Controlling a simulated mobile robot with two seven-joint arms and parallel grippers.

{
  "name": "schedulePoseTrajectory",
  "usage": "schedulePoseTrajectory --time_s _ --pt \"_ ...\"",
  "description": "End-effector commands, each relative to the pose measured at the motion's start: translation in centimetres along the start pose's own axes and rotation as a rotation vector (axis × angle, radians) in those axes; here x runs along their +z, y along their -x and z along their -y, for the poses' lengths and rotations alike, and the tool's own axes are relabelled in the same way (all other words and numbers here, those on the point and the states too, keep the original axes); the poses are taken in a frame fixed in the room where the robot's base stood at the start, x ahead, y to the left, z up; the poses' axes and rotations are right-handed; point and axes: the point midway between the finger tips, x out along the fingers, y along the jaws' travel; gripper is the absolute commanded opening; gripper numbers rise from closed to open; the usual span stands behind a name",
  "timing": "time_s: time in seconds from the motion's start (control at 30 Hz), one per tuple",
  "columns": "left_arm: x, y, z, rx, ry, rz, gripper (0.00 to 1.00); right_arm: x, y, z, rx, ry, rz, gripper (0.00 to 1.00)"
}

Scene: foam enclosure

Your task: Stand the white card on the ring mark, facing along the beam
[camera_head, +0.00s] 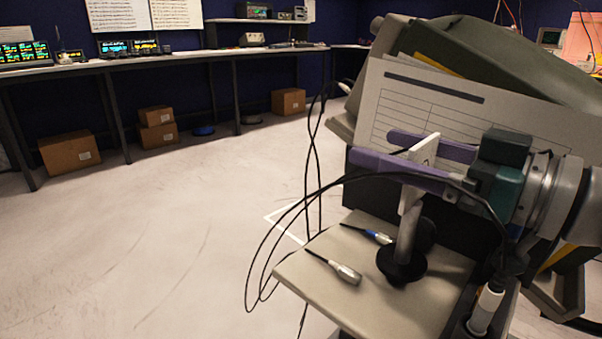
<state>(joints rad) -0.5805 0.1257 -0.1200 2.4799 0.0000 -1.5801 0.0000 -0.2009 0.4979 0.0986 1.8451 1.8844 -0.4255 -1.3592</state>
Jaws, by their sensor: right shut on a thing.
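My right gripper (432,162) comes in from the right with purple fingers. It is shut on the white card (425,150), which is a small upright plate. The card is on a pale post (407,225) with a round black base (402,264). The base is over the beige shelf of a cart; I cannot tell whether it touches. The fingers hide part of the card. I see no ring mark and no beam. My left gripper is not in view.
Two screwdrivers (343,270) (376,236) lie on the beige shelf (400,312) beside the base. Dark cables (265,260) hang at its left. The floor at left is open, with benches and cartons (70,152) beyond.

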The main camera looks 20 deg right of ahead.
Motion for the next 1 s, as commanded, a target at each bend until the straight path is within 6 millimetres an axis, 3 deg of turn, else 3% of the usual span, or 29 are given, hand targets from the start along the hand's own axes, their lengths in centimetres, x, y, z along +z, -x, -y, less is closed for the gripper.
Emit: schedulePoseTrajectory --time_s 0.1,0.57,0.6,0.7,1.0 --pt "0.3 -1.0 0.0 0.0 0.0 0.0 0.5 1.8 0.0 0.0 0.001 -0.001 -0.003 0.0" --pt "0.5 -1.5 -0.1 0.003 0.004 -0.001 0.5 2.3 0.0 0.0 0.0 0.003 -0.003 0.0" --pt "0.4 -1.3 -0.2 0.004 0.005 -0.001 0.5 2.2 0.0 0.0 0.0 0.002 -0.001 0.91" --pt "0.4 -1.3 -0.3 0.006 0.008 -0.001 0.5 2.2 0.0 0.0 0.0 0.002 -0.001 1.0" --pt "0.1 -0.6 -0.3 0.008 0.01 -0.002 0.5 1.6 0.0 0.0 0.0 0.0 -0.001 1.0"
